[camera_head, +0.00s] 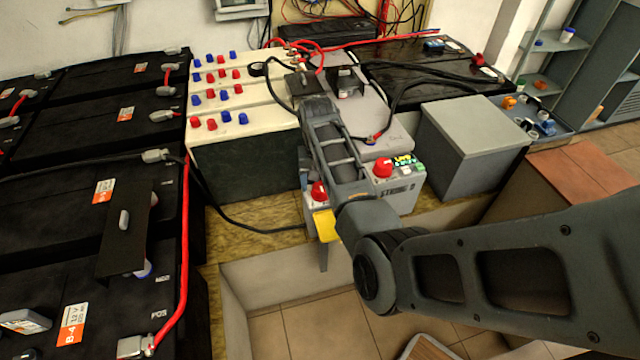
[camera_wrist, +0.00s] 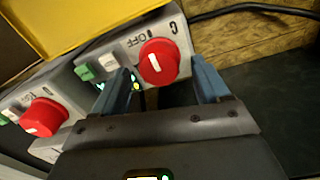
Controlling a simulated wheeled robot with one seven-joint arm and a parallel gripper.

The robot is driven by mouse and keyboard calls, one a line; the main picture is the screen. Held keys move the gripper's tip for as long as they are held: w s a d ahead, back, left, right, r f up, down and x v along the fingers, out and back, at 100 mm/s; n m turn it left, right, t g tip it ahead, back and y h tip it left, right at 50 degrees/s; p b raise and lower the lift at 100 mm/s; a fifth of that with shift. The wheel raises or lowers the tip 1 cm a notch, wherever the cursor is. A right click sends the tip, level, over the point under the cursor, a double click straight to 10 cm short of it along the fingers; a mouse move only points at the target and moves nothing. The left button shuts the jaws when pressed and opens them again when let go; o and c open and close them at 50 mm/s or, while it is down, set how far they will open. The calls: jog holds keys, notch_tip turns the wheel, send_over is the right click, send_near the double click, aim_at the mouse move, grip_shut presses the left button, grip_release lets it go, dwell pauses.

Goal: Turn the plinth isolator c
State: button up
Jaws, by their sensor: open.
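Isolator c is a round red knob (camera_wrist: 158,62) with a white mark, on a grey plinth panel (camera_wrist: 112,60) beside a "C" and an "OFF" label. My gripper (camera_wrist: 161,74) is open in the wrist view, with one blue finger on each side of the knob. I cannot tell whether either finger touches it. In the head view my arm hides the gripper.
A second red knob (camera_wrist: 42,117) sits on the same plinth, to the right in the head view (camera_head: 383,167). A yellow plate (camera_head: 325,225) juts out near knob c. Black battery blocks (camera_head: 60,230) stand at left; a grey box (camera_head: 470,140) stands at right.

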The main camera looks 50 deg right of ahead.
jog(key=shift+f, duration=0.65)
jog(key=c, duration=1)
